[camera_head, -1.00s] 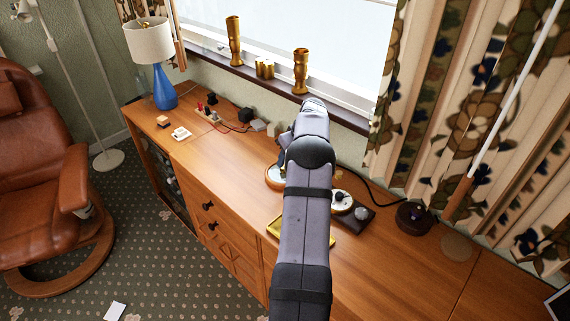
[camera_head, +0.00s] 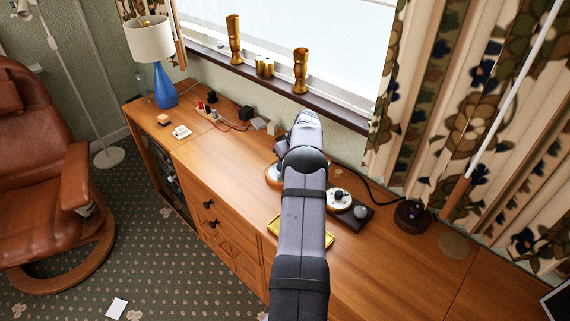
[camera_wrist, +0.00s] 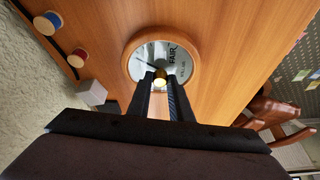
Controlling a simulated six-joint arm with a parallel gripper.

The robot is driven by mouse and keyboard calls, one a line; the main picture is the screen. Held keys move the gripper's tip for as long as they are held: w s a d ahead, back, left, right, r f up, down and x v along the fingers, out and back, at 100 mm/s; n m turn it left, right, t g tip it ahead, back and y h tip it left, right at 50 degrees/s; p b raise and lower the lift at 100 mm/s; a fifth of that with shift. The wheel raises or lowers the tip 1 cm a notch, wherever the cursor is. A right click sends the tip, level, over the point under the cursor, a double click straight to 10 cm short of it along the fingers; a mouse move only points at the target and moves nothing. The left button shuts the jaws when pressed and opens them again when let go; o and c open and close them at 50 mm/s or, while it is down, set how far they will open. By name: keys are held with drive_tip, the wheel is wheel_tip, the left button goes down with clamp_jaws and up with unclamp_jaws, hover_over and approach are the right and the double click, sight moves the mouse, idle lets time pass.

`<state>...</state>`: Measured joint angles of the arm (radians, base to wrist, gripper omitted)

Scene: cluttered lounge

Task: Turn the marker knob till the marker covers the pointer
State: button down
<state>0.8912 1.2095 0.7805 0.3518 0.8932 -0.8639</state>
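The round barometer (camera_wrist: 131,51) lies face up on the wooden cabinet, with a wooden ring and a pale dial lettered "FAIR". In the head view its rim (camera_head: 271,174) shows just left of my arm, which hides most of it. The brass marker knob (camera_wrist: 160,82) is at the dial's middle. My gripper (camera_wrist: 161,77) is over the dial, its two dark fingers parted on either side of the knob. Contact with the knob is not clear. A thin dark hand shows at the dial's upper left; I cannot tell pointer from marker.
A grey-white block (camera_wrist: 91,92) and two spools (camera_wrist: 77,58) lie near the barometer. A yellow tray (camera_head: 325,238) lies partly under my arm. A dark board with a white dial (camera_head: 339,199) and a dark round object (camera_head: 412,214) stand to the right.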

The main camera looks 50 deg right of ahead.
drive_tip(key=shift+m, duration=0.3)
drive_tip(key=m+h, duration=0.1)
drive_tip(key=m, duration=0.2)
drive_tip(key=shift+w+a+b, duration=0.1)
drive_tip(key=shift+a+b, duration=0.1)
drive_tip(key=shift+b, duration=0.1)
drive_tip(key=m, duration=0.2)
drive_tip(key=m+g+h, duration=0.1)
drive_tip(key=shift+w+a+m+h, duration=0.1)
drive_tip(key=shift+m+h, duration=0.2)
drive_tip(key=shift+m, duration=0.1)
drive_tip(key=m+g+b, duration=0.1)
drive_tip(key=m, duration=0.1)
drive_tip(key=m+h+b, duration=0.1)
drive_tip(key=m, duration=0.1)
drive_tip(key=shift+w+a+f+m+g+b, duration=0.1)
drive_tip(key=shift+w+f+m+g+b, duration=0.05)
drive_tip(key=shift+m+g+b, duration=0.2)
drive_tip(key=shift+w+m+g+b, duration=0.1)
drive_tip(key=shift+m+g+b, duration=0.5)
drive_tip(key=shift+m, duration=0.85)
drive_tip(key=c, duration=1.6)
unclamp_jaws()
